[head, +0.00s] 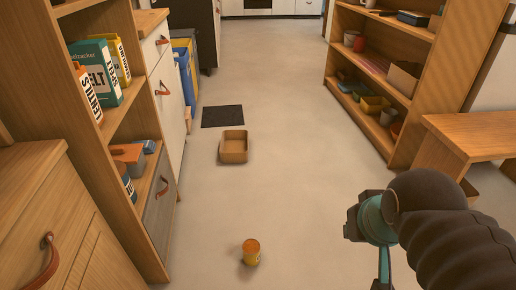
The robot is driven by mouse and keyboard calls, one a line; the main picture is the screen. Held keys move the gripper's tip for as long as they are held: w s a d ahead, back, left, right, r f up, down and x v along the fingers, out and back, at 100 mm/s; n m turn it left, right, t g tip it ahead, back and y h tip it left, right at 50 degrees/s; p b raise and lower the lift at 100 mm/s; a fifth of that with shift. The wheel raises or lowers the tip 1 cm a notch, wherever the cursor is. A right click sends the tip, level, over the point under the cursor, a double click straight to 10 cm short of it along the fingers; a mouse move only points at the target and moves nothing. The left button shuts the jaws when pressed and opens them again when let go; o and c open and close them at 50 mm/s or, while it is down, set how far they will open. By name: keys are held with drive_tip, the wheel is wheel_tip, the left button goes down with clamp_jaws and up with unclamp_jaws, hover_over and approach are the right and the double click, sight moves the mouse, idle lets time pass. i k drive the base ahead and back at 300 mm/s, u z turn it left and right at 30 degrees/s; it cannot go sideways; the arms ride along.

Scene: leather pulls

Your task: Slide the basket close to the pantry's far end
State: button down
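A tan, open-topped basket (234,148) sits on the floor in the aisle, a little left of the middle of the head view. It looks empty. Its far edge is close to a dark mat (222,116). The pantry's far end (265,8), with pale cabinet fronts, shows at the top. My gripper (367,250) is at the lower right, well nearer than the basket and apart from it. My dark arm hides part of it, and its fingertips are not clear, so its opening cannot be told.
An orange-yellow can (251,252) stands on the floor nearer than the basket. Wooden shelves (145,185) with boxes line the left, with blue and yellow bins (186,72) beyond. A shelf unit (408,110) and a wooden bench (468,135) stand right. The middle floor is clear.

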sight(234, 146)
drive_tip(key=z, duration=0.35)
drive_tip(key=i, duration=1.3)
drive_tip(key=u, duration=0.25)
drive_tip(key=i, duration=1.6)
drive_tip(key=u, duration=1.25)
drive_tip(key=i, duration=0.55)
drive_tip(key=u, duration=0.35)
